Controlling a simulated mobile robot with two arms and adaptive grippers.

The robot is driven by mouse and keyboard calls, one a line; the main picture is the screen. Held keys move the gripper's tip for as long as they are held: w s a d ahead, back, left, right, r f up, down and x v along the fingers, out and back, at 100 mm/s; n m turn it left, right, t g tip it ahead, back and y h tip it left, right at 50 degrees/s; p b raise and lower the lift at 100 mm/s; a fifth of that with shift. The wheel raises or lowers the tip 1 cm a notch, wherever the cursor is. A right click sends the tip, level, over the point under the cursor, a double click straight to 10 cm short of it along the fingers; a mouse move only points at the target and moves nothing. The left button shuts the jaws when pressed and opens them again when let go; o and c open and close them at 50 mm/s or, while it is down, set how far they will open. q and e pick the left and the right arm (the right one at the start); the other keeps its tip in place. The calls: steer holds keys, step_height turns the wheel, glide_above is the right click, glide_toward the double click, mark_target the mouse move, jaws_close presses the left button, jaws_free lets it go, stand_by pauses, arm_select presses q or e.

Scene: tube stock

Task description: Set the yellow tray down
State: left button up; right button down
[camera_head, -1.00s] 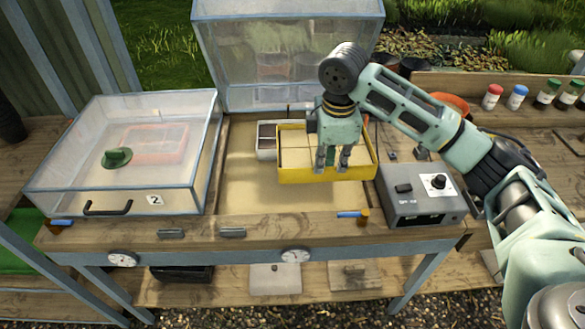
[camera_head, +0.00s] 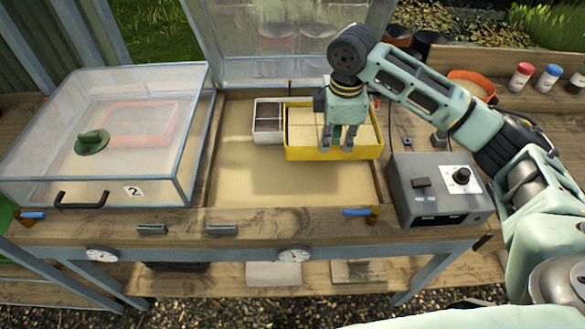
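The yellow tray (camera_head: 308,153) is a shallow open box with pale blocks or cells inside, over the back right of the sandy bed (camera_head: 295,187). My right gripper (camera_head: 337,147) reaches down from above, its fingers at the tray's front wall, and holds the tray there. The tray looks level. A soft shadow on the sand at its lower left suggests it is a little above the bed; any gap beneath is hard to see. My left gripper is out of view.
A white divided tray (camera_head: 268,128) stands close on the left of the yellow tray. A grey control box (camera_head: 440,195) is to the right. A clear lidded box (camera_head: 130,150) takes up the left. Sand in front is clear.

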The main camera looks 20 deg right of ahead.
steer(key=a+f+p, duration=0.1)
steer(key=a+f, duration=0.2)
steer(key=s+a+f+p, duration=0.1)
steer(key=a+f, duration=0.2)
steer(key=a, duration=0.1)
steer(key=a+f+p, duration=0.1)
steer(key=a+f, duration=0.3)
steer(key=shift+s+f, duration=0.1)
steer(key=shift+s, duration=0.25)
steer(key=shift+f, duration=0.25)
steer(key=c, duration=2)
jaws_free()
